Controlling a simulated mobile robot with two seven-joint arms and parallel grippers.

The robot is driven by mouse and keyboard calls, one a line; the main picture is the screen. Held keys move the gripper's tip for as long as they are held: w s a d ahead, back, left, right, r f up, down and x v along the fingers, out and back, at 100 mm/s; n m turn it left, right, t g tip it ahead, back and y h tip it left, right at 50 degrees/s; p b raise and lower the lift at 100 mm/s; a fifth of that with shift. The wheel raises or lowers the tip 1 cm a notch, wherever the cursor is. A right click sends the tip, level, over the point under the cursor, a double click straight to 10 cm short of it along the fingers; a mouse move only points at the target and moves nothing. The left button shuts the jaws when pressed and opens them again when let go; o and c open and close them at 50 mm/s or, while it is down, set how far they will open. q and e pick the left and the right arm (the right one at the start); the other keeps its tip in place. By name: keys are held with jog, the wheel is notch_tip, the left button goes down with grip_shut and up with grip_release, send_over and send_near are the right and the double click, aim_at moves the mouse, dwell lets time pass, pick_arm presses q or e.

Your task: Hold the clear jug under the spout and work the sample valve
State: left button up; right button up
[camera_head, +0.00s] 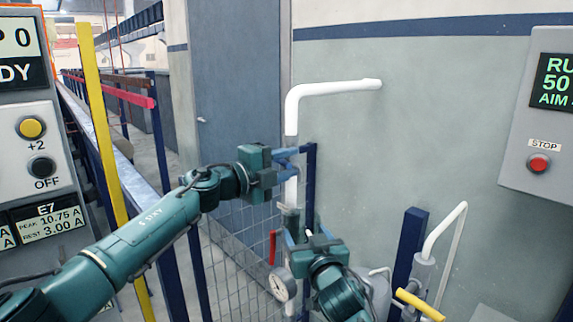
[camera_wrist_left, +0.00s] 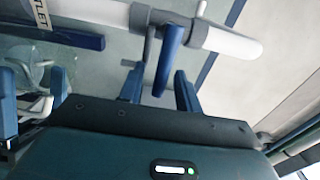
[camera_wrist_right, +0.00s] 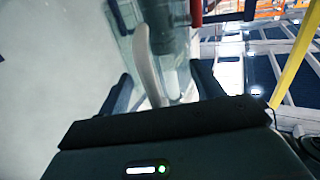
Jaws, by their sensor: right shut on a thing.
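My right gripper (camera_head: 309,241) is shut on the pale handle (camera_wrist_right: 148,65) of the clear jug (camera_wrist_right: 178,40), low beside the white pipe. The jug is largely hidden by my gripper in the head view. My left gripper (camera_head: 291,154) is higher, at the upright white pipe (camera_head: 291,190), with its fingers apart. In the left wrist view, a blue bar (camera_wrist_left: 168,48) from a grey collar on the pipe reaches between the fingers; I cannot tell if they touch it. A red lever (camera_head: 272,247) hangs beside the pipe, left of my right gripper. Which part is the sample valve is unclear.
A round gauge (camera_head: 280,284) sits below the red lever. A yellow-handled valve (camera_head: 419,304) and curved white tube (camera_head: 443,232) stand at right. A blue post (camera_head: 310,185) rises beside the pipe. A mesh fence (camera_head: 235,265) is behind, and a stop-button box (camera_head: 538,165) is right.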

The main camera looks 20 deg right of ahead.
pick_arm(q)
jog(key=shift+d, duration=0.1)
grip_shut()
dwell(0.4)
jog(key=m, duration=0.1)
jog(key=f+m, duration=0.1)
jog(key=m, duration=0.1)
jog(key=f+m, duration=0.1)
jog(key=m, duration=0.1)
jog(key=shift+w, duration=0.3)
grip_release()
jog(key=shift+a, duration=0.2)
